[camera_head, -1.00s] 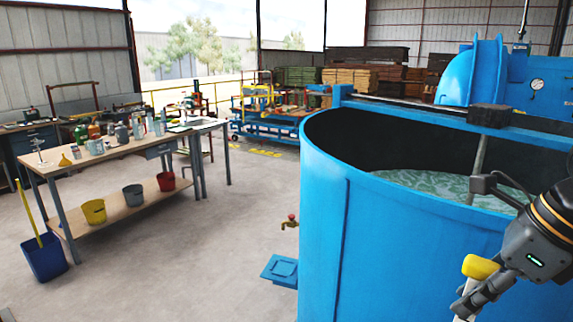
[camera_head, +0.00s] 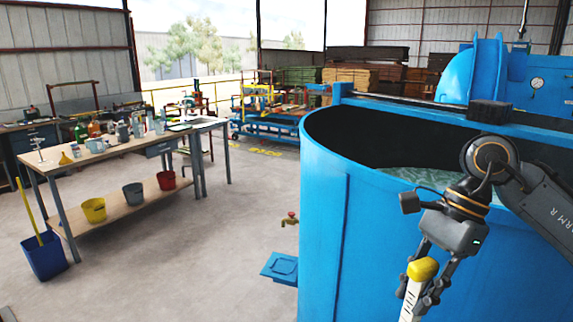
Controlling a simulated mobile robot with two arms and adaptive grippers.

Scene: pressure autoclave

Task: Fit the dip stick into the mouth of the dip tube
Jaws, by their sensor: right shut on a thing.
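The dip stick (camera_head: 412,300) is a pale strip with dark marks and a yellow top (camera_head: 423,269). My right gripper (camera_head: 418,288) is shut on it just below the yellow top, in front of the blue tank's near wall. The stick is slightly tilted, and its lower end is cut off by the picture's bottom edge. The dip tube and its mouth cannot be made out now; my right arm covers the area below the dark block (camera_head: 490,112) on the tank's crossbar. My left gripper is not in view.
The open blue tank (camera_head: 325,220) holds greenish liquid (camera_head: 425,178), and its rim stands between my gripper and the liquid. A workbench (camera_head: 130,147) with bottles and cans stands at the left.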

